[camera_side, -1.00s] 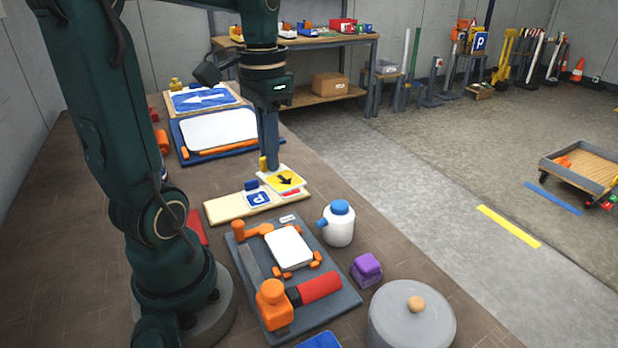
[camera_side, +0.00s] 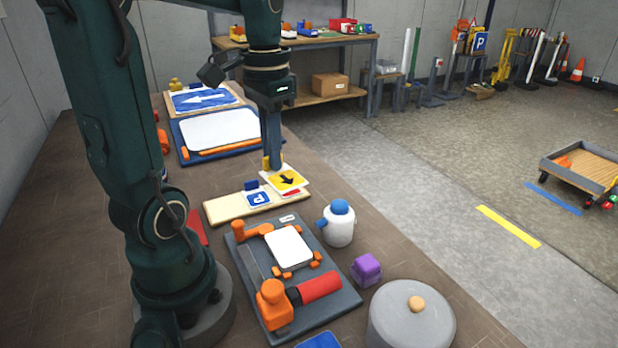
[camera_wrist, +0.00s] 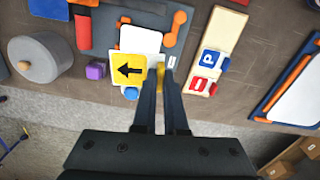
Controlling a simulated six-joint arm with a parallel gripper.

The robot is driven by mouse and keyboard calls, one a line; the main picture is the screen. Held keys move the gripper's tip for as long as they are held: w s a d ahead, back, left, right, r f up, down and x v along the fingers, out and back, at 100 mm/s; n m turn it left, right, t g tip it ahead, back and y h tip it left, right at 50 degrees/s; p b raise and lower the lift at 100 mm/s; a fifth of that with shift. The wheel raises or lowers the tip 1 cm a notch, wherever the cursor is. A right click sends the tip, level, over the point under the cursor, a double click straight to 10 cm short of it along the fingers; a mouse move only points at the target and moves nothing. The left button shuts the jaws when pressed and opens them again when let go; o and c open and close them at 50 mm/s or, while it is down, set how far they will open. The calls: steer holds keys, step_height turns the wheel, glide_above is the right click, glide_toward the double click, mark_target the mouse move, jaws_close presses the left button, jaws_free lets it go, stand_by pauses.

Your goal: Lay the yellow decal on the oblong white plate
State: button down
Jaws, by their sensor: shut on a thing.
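The yellow decal (camera_side: 288,179) with a black arrow has a yellow tab, and my gripper (camera_side: 272,166) is shut on that tab. In the wrist view the fingertips (camera_wrist: 160,78) hold the tab beside the yellow decal (camera_wrist: 131,69). The decal hangs above the bench and in the side view hides part of the wooden strip. A large, wide white plate (camera_side: 218,130) lies on a blue board behind my gripper. A smaller white plate (camera_side: 289,247), only slightly oblong, lies on a grey board in front, between orange stops; it also shows in the wrist view (camera_wrist: 140,40).
A wooden strip (camera_side: 226,208) carries a blue P decal (camera_side: 257,199) and a red decal (camera_wrist: 199,86). Near the grey board (camera_side: 336,308) stand a white bottle (camera_side: 339,230) with a blue cap, a purple block (camera_side: 366,269) and a grey lidded pot (camera_side: 411,325).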

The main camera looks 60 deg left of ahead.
steer(key=m, duration=0.1)
glide_above(279, 231)
step_height(279, 231, down, 5)
steer(key=shift+f, duration=3.75)
steer(key=shift+f, duration=0.25)
steer(key=c, duration=0.9)
jaws_free()
steer(key=o, duration=0.6)
steer(key=shift+o, duration=0.2)
